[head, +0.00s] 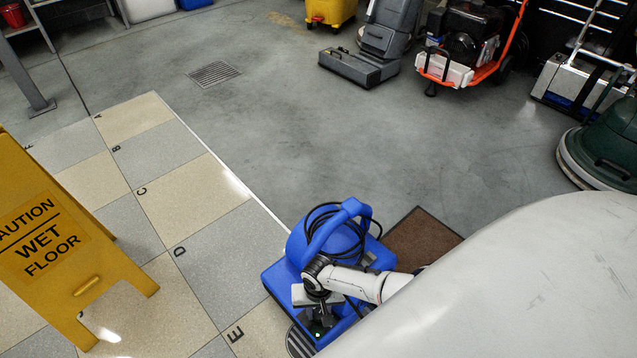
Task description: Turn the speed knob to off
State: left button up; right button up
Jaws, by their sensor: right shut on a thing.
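A blue floor machine (274,277) with a looped handle and a coiled black cord stands at the bottom middle of the head view. My right arm comes in from the right across it. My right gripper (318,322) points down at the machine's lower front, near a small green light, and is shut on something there. The speed knob is hidden by the gripper or too small to make out, so its setting cannot be read. My left gripper is not in view.
A yellow wet floor sign (50,235) stands at the left on lettered floor tiles (190,200). A brown mat (422,236) lies right of the blue machine. Other cleaning machines, such as a grey one (358,68), stand along the back. The grey floor between is clear.

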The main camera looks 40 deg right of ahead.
jog(key=n, duration=0.6)
jog(key=shift+n, duration=0.3)
jog(key=n, duration=0.5)
jog(key=shift+n, duration=0.3)
jog(key=o, duration=1)
jog(key=shift+o, duration=0.2)
